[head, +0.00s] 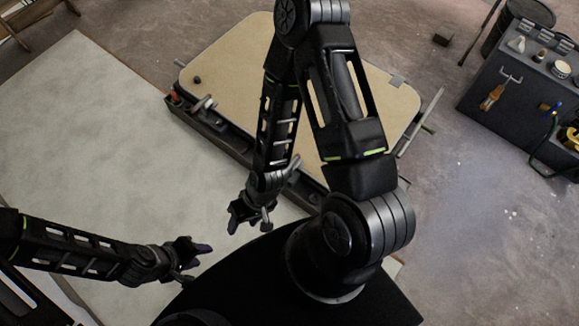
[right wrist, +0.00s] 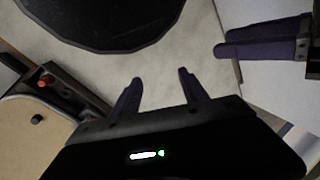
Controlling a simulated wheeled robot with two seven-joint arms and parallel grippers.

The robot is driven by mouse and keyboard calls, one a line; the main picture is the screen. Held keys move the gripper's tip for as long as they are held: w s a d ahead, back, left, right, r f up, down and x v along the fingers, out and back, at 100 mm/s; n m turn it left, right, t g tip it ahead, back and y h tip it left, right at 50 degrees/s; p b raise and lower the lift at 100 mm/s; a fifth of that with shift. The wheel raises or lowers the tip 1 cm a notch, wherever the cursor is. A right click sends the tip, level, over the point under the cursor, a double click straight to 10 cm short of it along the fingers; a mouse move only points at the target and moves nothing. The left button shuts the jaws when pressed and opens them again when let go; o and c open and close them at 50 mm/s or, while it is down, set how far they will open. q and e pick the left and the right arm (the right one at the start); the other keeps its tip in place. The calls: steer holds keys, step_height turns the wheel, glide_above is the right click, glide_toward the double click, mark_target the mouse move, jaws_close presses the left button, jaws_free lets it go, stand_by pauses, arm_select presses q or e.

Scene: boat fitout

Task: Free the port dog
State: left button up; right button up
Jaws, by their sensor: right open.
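A tan hatch panel (head: 225,70) lies in a dark frame (head: 232,143) at the centre back of the head view. A grey metal dog handle (head: 205,103) sits at its left front edge, near an orange-red piece (head: 174,97). My right gripper (head: 247,225) is open and empty, in front of the frame and apart from it. In the right wrist view its two fingers (right wrist: 160,76) stand apart over pale floor, with the panel (right wrist: 25,145) at the left. My left gripper (head: 197,264) is open and empty, lower left; its fingers (right wrist: 260,42) also show in the right wrist view.
A small black knob (head: 197,79) stands on the panel's left corner. A grey bench (head: 520,85) with tools stands at the far right. The pale sheet (head: 80,140) on the left is clear.

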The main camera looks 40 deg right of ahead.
steer(key=w+d+f+n+b, duration=0.1)
steer(key=w+f+n+b, duration=0.3)
steer(key=w+f+b, duration=0.35)
steer(key=n+h+b, duration=0.3)
steer(key=n+b, duration=0.9)
steer(key=b, duration=0.9)
glide_above(290, 164)
steer(key=a, duration=0.6)
steer(key=f, duration=1.9)
steer(key=shift+s+d+f, duration=0.2)
steer(key=shift+s, duration=0.15)
steer(key=d, duration=0.2)
steer(key=d+n+h, duration=0.1)
steer(key=d, duration=0.1)
steer(key=d+n+b, duration=0.1)
steer(key=shift+w+d+f+g, duration=0.2)
steer(key=shift+w+d+g, duration=0.1)
steer(key=shift+w+d, duration=0.1)
steer(key=shift+r, duration=0.1)
arm_select(q)
step_height(290, 164, down, 30)
steer(key=w+a, duration=0.1)
steer(key=shift+w+a+f, duration=0.25)
steer(key=shift+w+a, duration=0.15)
arm_select(e)
steer(key=shift+s, duration=0.1)
